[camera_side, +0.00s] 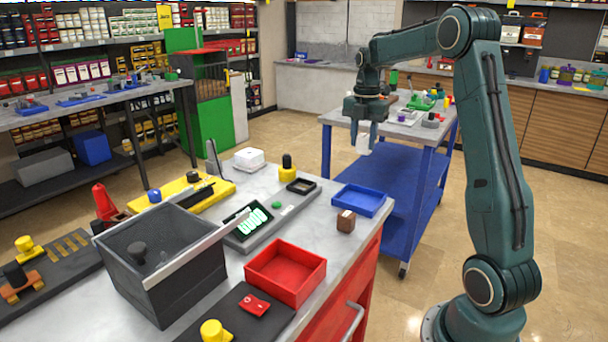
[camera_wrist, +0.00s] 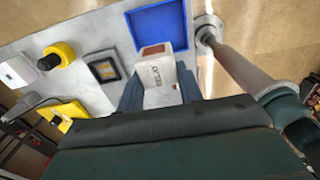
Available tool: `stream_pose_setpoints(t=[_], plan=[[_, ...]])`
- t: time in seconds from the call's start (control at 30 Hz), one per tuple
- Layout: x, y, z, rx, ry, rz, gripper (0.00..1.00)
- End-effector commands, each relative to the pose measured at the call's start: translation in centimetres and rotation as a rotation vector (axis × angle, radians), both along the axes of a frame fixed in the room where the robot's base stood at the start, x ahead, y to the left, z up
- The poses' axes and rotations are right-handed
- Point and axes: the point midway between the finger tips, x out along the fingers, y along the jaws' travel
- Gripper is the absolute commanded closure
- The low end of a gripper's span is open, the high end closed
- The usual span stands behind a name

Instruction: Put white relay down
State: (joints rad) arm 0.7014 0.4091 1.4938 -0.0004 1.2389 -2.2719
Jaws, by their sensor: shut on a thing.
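The white relay (camera_side: 363,138) is held in my gripper (camera_side: 367,132), in the air past the far right edge of the workbench, in front of the blue cart.
The blue tray also shows in the wrist view (camera_wrist: 160,27). A blue cart (camera_side: 400,180) stands behind.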

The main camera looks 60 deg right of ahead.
Motion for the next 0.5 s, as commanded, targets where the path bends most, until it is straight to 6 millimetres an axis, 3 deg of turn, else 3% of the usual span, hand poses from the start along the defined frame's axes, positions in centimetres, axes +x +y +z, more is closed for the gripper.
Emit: stream_pose_setpoints(t=[0.5], plan=[[-0.1, 0.1, -9.6, 0.003, 0.003, 0.0, 0.91]])
